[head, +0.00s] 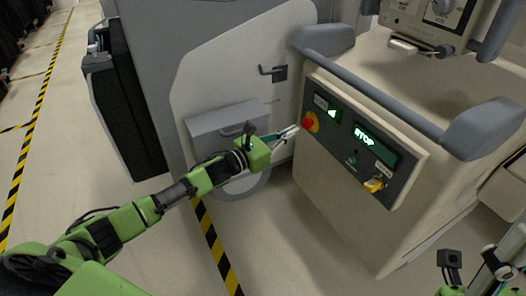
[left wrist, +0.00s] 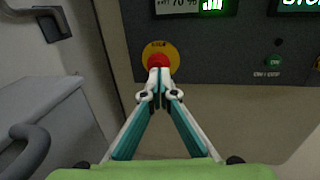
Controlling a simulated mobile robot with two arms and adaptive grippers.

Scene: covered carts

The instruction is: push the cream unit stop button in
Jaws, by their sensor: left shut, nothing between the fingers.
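The cream unit (head: 345,215) stands at the right in the head view, with a dark control panel (head: 343,150) on its front. Its stop button is a red knob (head: 309,123) on a yellow round plate at the panel's left end. The red knob also shows in the left wrist view (left wrist: 158,61), just beyond my fingertips. My left gripper (head: 293,131) is shut and empty, pointing at the knob from the left. Its fingertips (left wrist: 158,76) overlap the knob's lower edge; I cannot tell whether they touch it. My right gripper (head: 497,262) is partly in view at the bottom right.
The panel also has a lit green display reading STOP (head: 364,135), a small green button (head: 351,161) and a yellow switch (head: 374,184). A grey bumper rail (head: 380,95) runs above the panel. A grey cart with a box (head: 228,122) stands left of the unit.

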